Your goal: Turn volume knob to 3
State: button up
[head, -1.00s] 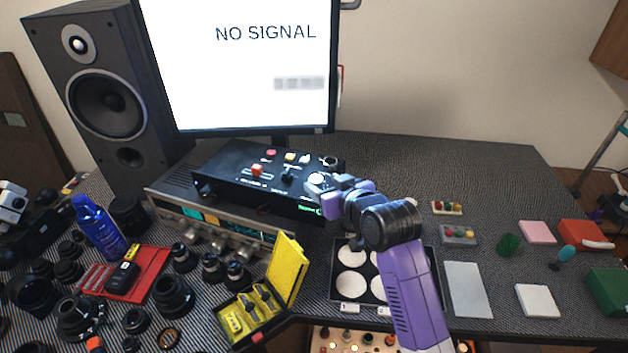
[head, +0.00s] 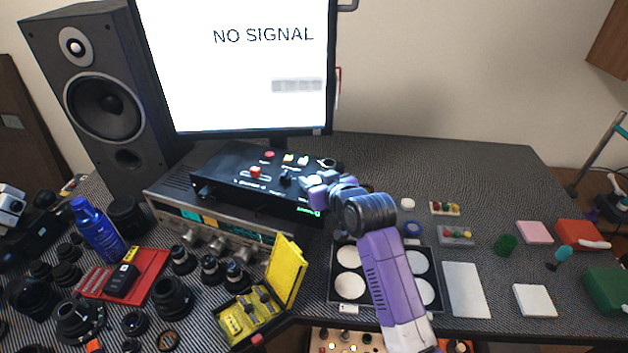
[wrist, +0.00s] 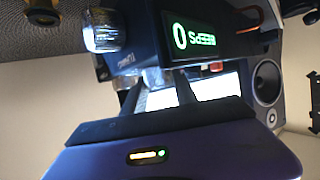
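The black control box (head: 225,178) has coloured buttons and knobs on top and a green-lit front display; it fills the upper middle of the wrist view (wrist: 165,25). A shiny, silvery knob (wrist: 103,30) with a small label beside it shows in the wrist view; the label is too blurred to read surely. My gripper (head: 308,188) is at the box's right end, beside a white-topped knob (head: 309,181). In the wrist view my gripper's (wrist: 160,84) two dark fingers stand apart. The silvery knob lies to their left, outside the gap. The finger tips are partly hidden against the box.
The box sits on a silver amplifier (head: 170,203). A monitor (head: 240,90) stands behind and a speaker (head: 110,95) to the left. A tray with white discs (head: 350,286) lies under my arm. Lenses and a yellow case (head: 288,272) crowd the left front.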

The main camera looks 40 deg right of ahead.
grip_shut()
jog(key=m+g+h, duration=0.1)
jog(key=m+h, duration=0.2)
jog(key=shift+w+a+g, duration=0.1)
jog(key=shift+g, duration=0.2)
jog(key=m+g+h+b, duration=0.1)
jog(key=b, duration=0.1)
jog(key=m+g+h+b, duration=0.1)
jog(key=m+g+b, duration=0.1)
jog(key=m+g+h+b, duration=0.1)
jog(key=m+h+b, duration=0.1)
jog(key=shift+f+g, duration=0.25)
jog(key=shift+g, duration=0.05)
jog(key=m+g+h+b, duration=0.1)
jog(key=m+g+b, duration=0.1)
jog(key=g+b, duration=0.1)
jog(key=m+g+b, duration=0.3)
jog(key=shift+m+h, duration=0.3)
jog(key=shift+h, duration=0.1)
jog(key=m+g+b, duration=0.4)
jog(key=g, duration=0.1)
jog(key=shift+r+y+b, duration=0.15)
jog(key=shift+y+b, duration=0.25)
